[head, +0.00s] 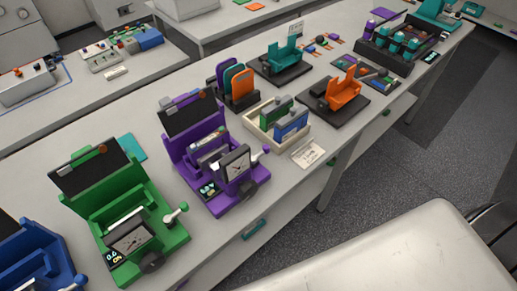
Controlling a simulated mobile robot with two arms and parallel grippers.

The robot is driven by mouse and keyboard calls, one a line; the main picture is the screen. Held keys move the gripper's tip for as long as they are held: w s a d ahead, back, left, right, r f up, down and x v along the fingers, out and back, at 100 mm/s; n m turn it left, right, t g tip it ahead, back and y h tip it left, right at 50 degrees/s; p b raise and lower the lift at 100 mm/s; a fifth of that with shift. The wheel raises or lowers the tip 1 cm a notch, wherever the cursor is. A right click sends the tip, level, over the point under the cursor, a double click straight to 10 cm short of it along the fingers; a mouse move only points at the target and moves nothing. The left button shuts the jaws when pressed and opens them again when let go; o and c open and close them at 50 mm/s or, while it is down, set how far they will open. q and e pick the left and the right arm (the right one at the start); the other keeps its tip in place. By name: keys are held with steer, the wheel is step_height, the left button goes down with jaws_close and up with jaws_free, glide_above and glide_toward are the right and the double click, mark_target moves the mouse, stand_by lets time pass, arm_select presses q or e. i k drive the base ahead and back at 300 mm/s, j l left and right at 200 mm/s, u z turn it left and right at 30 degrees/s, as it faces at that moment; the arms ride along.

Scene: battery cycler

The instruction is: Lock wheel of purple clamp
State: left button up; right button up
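The purple clamp (216,157) stands on the long bench in the middle of the head view. It has a raised dark panel at the back, a square white-faced dial (236,165) at the front and a small lit display (208,190). A dark round wheel (248,189) sits low at its front right. I cannot tell whether the wheel is locked. Neither of my grippers is in view.
A green clamp (173,236) stands to the left of the purple one, and a blue one (38,262) is at the lower left corner. A cream tray (255,130) and an orange fixture (343,92) stand to the right. Grey floor (400,150) lies beyond the bench's front edge.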

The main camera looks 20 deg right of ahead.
mark_target(266, 150)
steer(key=j+z, duration=0.15)
steer(key=z, duration=0.2)
steer(key=k+j+z, duration=0.1)
steer(key=z, duration=0.25)
